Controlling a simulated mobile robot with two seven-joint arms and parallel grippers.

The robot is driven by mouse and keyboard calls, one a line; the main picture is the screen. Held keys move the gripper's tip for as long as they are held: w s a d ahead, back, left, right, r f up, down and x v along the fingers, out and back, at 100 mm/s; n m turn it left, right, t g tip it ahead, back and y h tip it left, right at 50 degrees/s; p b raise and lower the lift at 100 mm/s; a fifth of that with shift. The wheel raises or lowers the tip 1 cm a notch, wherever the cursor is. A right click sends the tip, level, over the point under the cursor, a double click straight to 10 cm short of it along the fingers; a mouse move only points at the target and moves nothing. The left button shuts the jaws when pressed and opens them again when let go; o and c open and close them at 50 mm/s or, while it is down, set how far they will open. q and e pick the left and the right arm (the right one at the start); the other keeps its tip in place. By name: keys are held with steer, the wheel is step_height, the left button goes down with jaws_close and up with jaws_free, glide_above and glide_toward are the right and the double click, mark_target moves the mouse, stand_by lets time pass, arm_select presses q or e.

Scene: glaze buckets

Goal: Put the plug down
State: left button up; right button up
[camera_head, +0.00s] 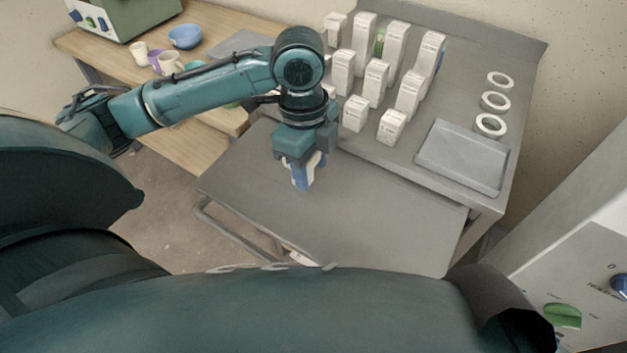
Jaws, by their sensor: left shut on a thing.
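My left gripper (303,177) points down over the grey lower table (385,207), near its back left part. It is shut on a small white and blue thing, taken to be the plug (300,184). The fingers hide much of the plug, so its full shape cannot be told. I cannot tell whether its lower end touches the tabletop or hangs just above it. My right gripper is not in view.
Several white boxes (375,82) stand in rows on the grey bench behind. A shallow grey tray (463,154) and three white rings (491,125) lie to their right. A wooden table with cups and a blue bowl (185,37) is at back left. The lower table's right part is clear.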

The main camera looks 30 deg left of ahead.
mark_target(311, 181)
arm_select(q)
step_height(311, 181, down, 4)
steer(key=shift+f, duration=0.1)
stand_by(0.4)
steer(key=o, duration=1.1)
steer(key=r, duration=1)
steer(key=shift+w+a+r, duration=0.1)
steer(key=shift+a+r, duration=0.25)
steer(key=shift+a, duration=0.05)
steer(key=shift+r, duration=0.65)
